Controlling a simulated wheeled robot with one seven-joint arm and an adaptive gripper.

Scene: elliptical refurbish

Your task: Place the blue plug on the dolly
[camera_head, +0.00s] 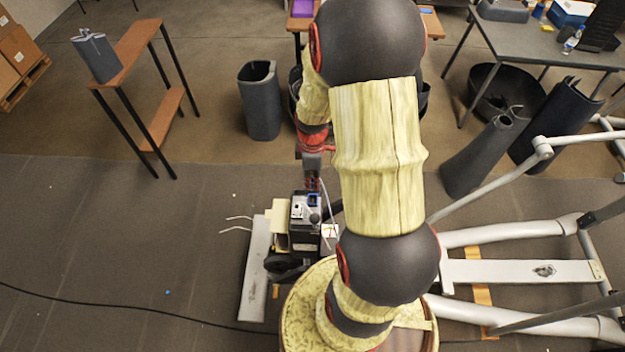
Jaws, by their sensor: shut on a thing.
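My gripper (312,182) points down at the middle of the view, below the red wrist. It is small in the picture and its fingers are hard to make out. A small blue piece (313,200), which looks like the blue plug, shows right at the fingertips, and the gripper appears shut on it. It is over or against the top of a black and grey machine (303,224); I cannot tell whether they touch. I cannot pick out a dolly for sure; part of the view is hidden behind my arm.
A long grey-white beam (254,270) lies left of the machine. A white tubular frame (515,271) fills the lower right. A brown-topped stand (137,36), a grey bin (261,100) and a grey table (545,45) stand farther back. The left floor is mostly clear, with a black cable (120,310).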

